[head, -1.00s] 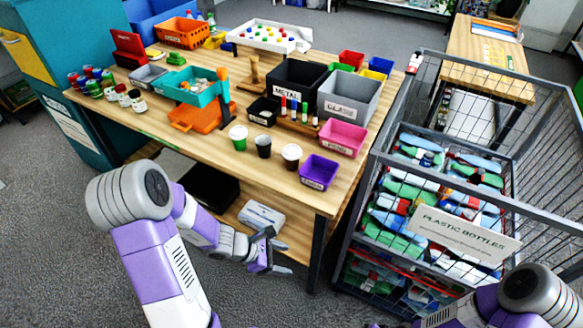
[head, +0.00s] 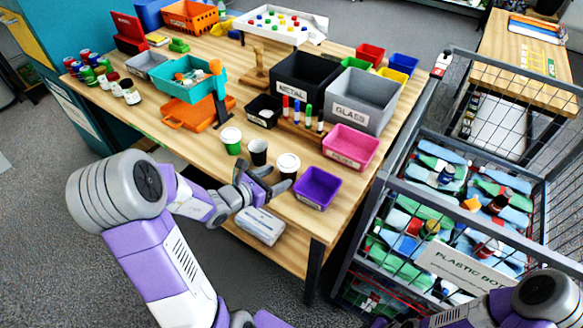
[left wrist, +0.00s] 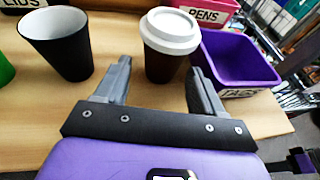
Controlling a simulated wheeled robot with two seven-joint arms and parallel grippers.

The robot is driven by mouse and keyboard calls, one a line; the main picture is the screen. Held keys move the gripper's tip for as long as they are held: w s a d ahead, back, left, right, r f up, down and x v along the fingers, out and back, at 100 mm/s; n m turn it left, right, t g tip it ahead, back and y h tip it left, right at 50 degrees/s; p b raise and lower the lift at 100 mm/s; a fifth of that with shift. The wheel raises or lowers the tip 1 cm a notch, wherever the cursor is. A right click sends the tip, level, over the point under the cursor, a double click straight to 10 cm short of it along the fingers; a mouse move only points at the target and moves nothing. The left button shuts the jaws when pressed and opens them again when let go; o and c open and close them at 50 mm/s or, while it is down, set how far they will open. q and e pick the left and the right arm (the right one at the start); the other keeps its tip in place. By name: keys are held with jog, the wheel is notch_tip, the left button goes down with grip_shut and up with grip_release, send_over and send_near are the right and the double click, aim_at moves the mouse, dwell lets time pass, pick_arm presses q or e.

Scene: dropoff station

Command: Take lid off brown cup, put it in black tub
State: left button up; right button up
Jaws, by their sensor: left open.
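The brown cup (head: 287,173) stands near the table's front edge with a white lid (head: 288,160) on it. In the left wrist view the brown cup (left wrist: 166,66) is upright with the white lid (left wrist: 171,29) seated on top. My left gripper (head: 272,184) is open and empty at the table's front edge, just in front of the brown cup. In the left wrist view its fingers (left wrist: 160,77) point at the cup from either side, lower than the lid. The small black tub (head: 263,111) is behind the cups; its LIDS label shows in part in the left wrist view.
A pink tub (head: 350,147) and marker pens stand behind. A wire cage (head: 400,190) stands right.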

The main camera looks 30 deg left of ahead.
aim_at(282, 175)
pick_arm(q)
jog(key=x, duration=0.2)
jog(key=b+x, duration=0.1)
jog(key=x, duration=0.2)
jog(key=shift+w+d+r, duration=0.15)
jog(key=shift+d+r, duration=0.05)
jog(key=shift+d, duration=0.05)
jog(key=shift+c, duration=0.2)
jog(key=c, duration=0.7)
